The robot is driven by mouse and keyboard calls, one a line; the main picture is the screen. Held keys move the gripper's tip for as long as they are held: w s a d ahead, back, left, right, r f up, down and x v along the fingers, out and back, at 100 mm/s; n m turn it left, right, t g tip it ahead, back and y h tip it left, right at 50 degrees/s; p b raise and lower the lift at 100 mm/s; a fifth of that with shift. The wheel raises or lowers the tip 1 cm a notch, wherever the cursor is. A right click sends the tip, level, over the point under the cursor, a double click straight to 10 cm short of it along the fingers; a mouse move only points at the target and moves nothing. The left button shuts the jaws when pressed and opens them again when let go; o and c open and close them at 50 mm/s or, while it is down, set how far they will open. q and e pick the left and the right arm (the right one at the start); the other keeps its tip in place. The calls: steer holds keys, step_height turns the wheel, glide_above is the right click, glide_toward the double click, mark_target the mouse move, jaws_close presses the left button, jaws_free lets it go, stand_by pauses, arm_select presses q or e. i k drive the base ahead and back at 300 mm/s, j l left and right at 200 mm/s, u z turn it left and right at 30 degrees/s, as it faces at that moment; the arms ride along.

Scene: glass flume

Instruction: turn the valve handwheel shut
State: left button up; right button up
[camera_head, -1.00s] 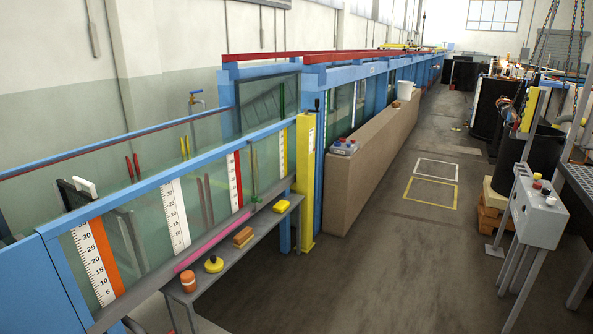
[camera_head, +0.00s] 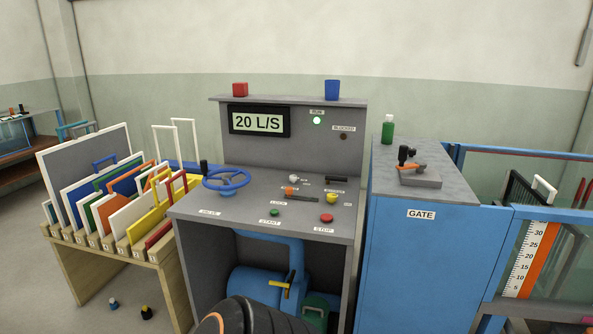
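The blue valve handwheel (camera_head: 227,180) lies nearly flat on the left of the grey control console's sloped top, above a small label. A dark knob stands up from its left rim. The console (camera_head: 262,197) has a display (camera_head: 259,121) reading 20 L/S. A green lamp (camera_head: 317,120) marked RUN is lit. Neither gripper shows; only a dark rounded part, probably mine, is at the bottom edge, well below the handwheel. Nothing touches the handwheel.
A green button (camera_head: 275,212) and a red button (camera_head: 326,218) sit on the console's front, with small levers behind. A wooden rack (camera_head: 140,262) of coloured panels stands close on the left. A blue cabinet (camera_head: 430,265) marked GATE stands at the right.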

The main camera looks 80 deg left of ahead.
mark_target(226, 179)
steer(key=u, duration=3.05)
steer(key=i+u, duration=0.15)
